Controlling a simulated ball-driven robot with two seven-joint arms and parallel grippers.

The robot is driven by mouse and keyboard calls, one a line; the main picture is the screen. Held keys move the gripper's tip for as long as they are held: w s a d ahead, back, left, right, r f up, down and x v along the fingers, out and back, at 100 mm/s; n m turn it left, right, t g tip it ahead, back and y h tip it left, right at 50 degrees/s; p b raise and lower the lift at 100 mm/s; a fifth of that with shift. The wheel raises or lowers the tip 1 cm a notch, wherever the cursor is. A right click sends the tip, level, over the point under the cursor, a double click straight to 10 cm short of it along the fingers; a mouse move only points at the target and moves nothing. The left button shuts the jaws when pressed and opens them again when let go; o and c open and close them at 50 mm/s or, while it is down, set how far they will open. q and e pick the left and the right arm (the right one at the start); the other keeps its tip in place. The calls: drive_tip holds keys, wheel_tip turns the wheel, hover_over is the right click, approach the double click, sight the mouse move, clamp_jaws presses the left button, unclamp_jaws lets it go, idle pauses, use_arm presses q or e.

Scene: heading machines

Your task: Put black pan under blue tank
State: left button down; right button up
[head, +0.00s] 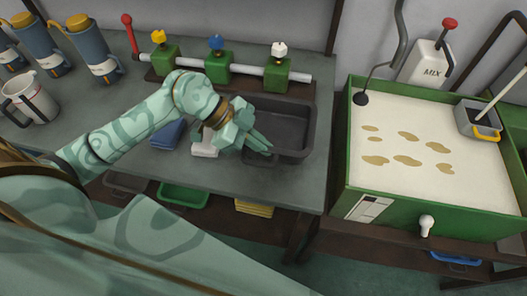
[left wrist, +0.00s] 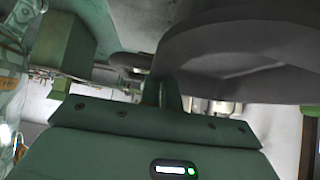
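A dark grey-black rectangular pan or basin (head: 292,143) is at the right end of the grey bench in the head view; I cannot tell whether it is loose or set in. My left gripper (head: 260,145) reaches its left front part, fingers pointing right and down. In the left wrist view a large dark grey surface (left wrist: 240,55), probably this pan, is close beside the finger (left wrist: 166,92). Whether the fingers close on its rim is hidden. Another dark pan (head: 126,184) is on the shelf under the bench. Blue tanks with yellow caps (head: 92,48) stand at back left. My right gripper is out of view.
Valves with yellow, blue and white knobs line a pipe (head: 200,66) behind the pan. A white block (head: 204,146) and blue cloth (head: 168,134) lie left of my gripper. Green (head: 183,195) and yellow (head: 253,208) trays are below. A green vat (head: 345,150) stands right.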

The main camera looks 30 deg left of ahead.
sight(263, 156)
use_arm(q)
drive_tip(key=f, duration=0.1)
drive_tip(key=f+b, duration=0.1)
drive_tip(key=f, duration=0.2)
drive_tip(key=shift+w+d, duration=0.15)
drive_tip(key=shift+w, duration=0.15)
drive_tip(key=shift+r, duration=0.1)
drive_tip(key=c, duration=1.6)
unclamp_jaws()
drive_tip(key=shift+c, duration=0.2)
